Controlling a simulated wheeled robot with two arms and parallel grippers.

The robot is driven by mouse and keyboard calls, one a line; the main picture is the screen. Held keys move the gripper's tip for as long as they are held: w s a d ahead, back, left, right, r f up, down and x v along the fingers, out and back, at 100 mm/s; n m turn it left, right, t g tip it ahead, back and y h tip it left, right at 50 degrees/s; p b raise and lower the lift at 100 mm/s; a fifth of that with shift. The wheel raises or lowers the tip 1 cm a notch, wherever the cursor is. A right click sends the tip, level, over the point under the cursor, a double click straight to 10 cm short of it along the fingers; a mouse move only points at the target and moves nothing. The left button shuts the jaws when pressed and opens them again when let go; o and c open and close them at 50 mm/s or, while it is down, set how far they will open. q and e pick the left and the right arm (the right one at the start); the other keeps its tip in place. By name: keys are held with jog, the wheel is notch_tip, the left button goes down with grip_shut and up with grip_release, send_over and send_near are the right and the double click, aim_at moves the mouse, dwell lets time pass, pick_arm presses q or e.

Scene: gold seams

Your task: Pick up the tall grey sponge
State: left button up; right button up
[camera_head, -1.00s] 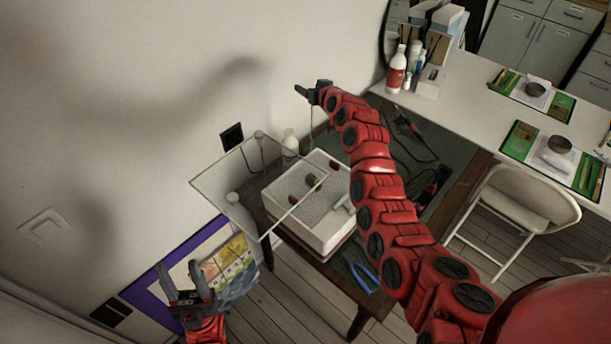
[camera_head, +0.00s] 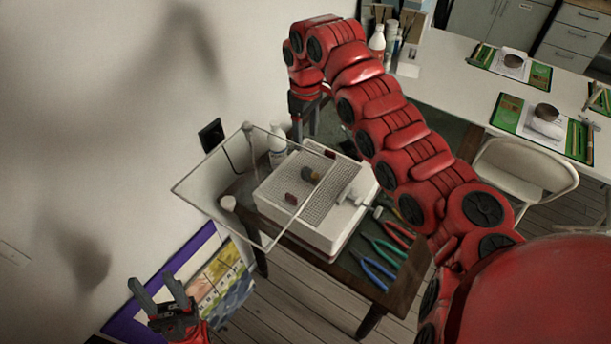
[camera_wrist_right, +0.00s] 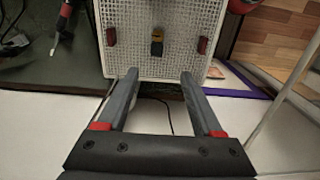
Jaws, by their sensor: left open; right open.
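A white machine with a grid top (camera_head: 275,192) stands on the dark table. A small grey block with a yellowish-brown part (camera_head: 310,174) stands on it, between two dark red pieces; it looks like the grey sponge, but I cannot be certain. In the right wrist view this block (camera_wrist_right: 157,48) is near the grid's close edge, straight ahead between my fingers. My right gripper (camera_head: 306,126) is open and empty, pointing down behind the machine near the wall. Its fingertips show apart from the block in the wrist view (camera_wrist_right: 159,75). My left gripper (camera_head: 160,292) is open and empty at lower left.
A clear pane (camera_head: 190,188) leans over the machine's left part. White bottles (camera_head: 277,145) stand behind it. Pliers with blue handles (camera_head: 375,272) and others lie on the table (camera_head: 345,268) in front. A white desk (camera_head: 445,90) and folding chair (camera_head: 525,170) are at right.

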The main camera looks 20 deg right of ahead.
jog(key=f+p, duration=0.1)
jog(key=f, duration=0.3)
jog(key=f+p, duration=0.1)
jog(key=f, duration=0.3)
jog(key=shift+w+a+f+p, duration=0.2)
jog(key=shift+f+p, duration=0.1)
jog(key=shift+f, duration=0.1)
jog(key=shift+w+f+p, duration=0.1)
jog(key=shift+f+p, duration=0.4)
jog(key=shift+f, duration=0.05)
jog(key=f+p, duration=0.1)
jog(key=f, duration=0.3)
jog(key=shift+w+d+p, duration=0.1)
jog(key=shift+d+p, duration=0.1)
jog(key=shift+p, duration=0.2)
jog(key=shift+d+f, duration=0.1)
jog(key=shift+f, duration=0.2)
grip_shut()
